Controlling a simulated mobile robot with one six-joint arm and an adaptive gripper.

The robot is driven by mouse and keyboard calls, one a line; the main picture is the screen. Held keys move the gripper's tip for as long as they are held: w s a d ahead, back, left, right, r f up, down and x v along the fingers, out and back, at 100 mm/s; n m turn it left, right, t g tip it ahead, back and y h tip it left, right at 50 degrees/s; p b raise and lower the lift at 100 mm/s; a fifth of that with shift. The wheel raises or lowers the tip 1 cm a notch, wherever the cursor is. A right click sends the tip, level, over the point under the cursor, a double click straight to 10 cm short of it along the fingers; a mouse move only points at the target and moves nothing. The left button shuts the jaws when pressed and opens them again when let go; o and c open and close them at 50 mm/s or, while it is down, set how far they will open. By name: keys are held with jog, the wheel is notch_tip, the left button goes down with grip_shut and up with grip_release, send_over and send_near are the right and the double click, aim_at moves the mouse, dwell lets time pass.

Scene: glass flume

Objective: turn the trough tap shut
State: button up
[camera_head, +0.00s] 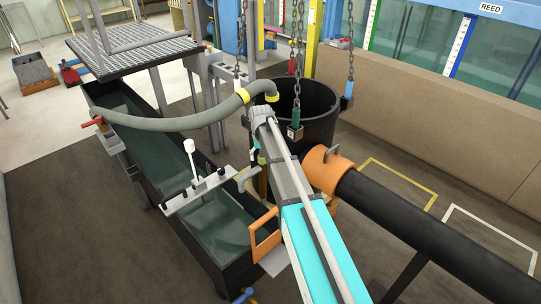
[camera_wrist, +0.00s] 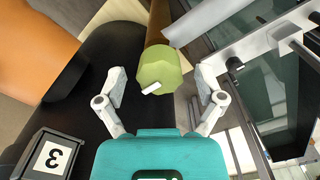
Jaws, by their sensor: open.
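In the wrist view a faceted yellow-green knob (camera_wrist: 160,70) with a short white bar on its face tops a post. My gripper (camera_wrist: 159,84) is open, one finger on each side of the knob, with visible gaps. I cannot tell its depth from the knob. In the head view my arm hides most of the gripper and the knob. The long dark trough (camera_head: 140,170) holds water. A red handle (camera_head: 91,122) is on its left side and a blue handle (camera_head: 243,296) at its near end. I cannot tell which one is the trough tap.
A black pipe (camera_head: 420,225) with an orange collar (camera_head: 327,171) lies right of my arm. Chains hang over a dark round tank (camera_head: 318,105). A grey hose (camera_head: 185,123) crosses the trough. A white crossbar (camera_head: 200,192) spans it. A block marked 3 (camera_wrist: 50,158) is near my gripper.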

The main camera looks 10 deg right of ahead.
jog(key=n, duration=1.1)
jog(key=shift+n, duration=0.4)
jog(key=n, duration=0.5)
jog(key=shift+n, duration=0.3)
jog(key=n, duration=0.5)
jog(key=shift+n, duration=0.4)
notch_tip(320, 180, up, 14)
jog(key=p, duration=1.4)
jog(key=s+f+m+b, duration=0.2)
jog(key=s+m, duration=0.8)
jog(key=s, duration=0.2)
jog(key=shift+s+d+f+m+b, duration=0.2)
jog(key=shift+s+f+m+b, duration=0.1)
jog(key=shift+s+f+b, duration=0.1)
jog(key=shift+s, duration=0.1)
